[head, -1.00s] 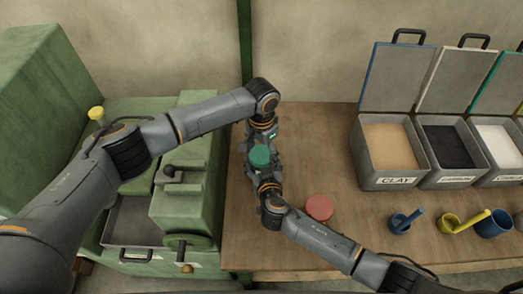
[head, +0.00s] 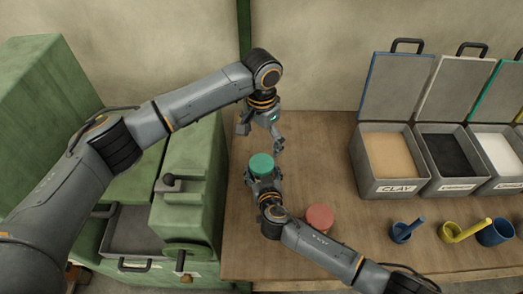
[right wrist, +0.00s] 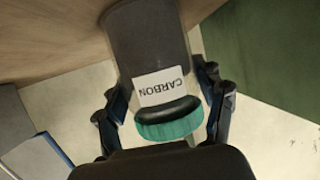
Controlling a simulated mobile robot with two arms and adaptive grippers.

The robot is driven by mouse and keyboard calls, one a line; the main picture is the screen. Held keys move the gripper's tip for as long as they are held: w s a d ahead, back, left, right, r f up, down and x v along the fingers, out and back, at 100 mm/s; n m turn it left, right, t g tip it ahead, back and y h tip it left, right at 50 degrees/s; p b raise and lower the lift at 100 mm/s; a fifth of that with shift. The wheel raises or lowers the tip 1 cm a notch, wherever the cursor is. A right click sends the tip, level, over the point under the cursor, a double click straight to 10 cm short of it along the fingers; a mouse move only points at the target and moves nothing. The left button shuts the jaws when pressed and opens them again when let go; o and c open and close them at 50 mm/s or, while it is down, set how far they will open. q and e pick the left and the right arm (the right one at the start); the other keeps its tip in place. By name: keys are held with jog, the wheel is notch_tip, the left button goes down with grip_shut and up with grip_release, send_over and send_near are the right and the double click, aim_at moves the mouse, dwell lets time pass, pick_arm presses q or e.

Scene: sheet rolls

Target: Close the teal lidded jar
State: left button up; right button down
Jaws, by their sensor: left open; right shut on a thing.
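The jar (right wrist: 150,60) has a "CARBON" label, dark contents and a teal lid (right wrist: 170,124) over its mouth. I cannot tell how tightly the lid sits. In the head view the teal lid (head: 261,162) shows from above, and the body is mostly hidden below it. My right gripper (head: 263,179) is shut on the jar, its fingers on either side in the right wrist view. My left gripper (head: 261,138) is open and empty, above and behind the lid and apart from it.
A red round lid (head: 320,216) is right of my right gripper. Bins stand at the back right, including the clay bin (head: 391,188). Blue (head: 401,232) and yellow (head: 450,231) scoop cups are in front. A green machine (head: 190,200) stands left. The wooden table (head: 315,140) is clear behind the jar.

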jog(key=shift+f, duration=0.1)
pick_arm(q)
notch_tip(320, 180, up, 2)
jog(key=shift+r, duration=0.2)
pick_arm(e)
jog(key=shift+c, duration=0.4)
grip_release()
jog(key=v, duration=1.2)
pick_arm(q)
jog(key=shift+f, duration=0.1)
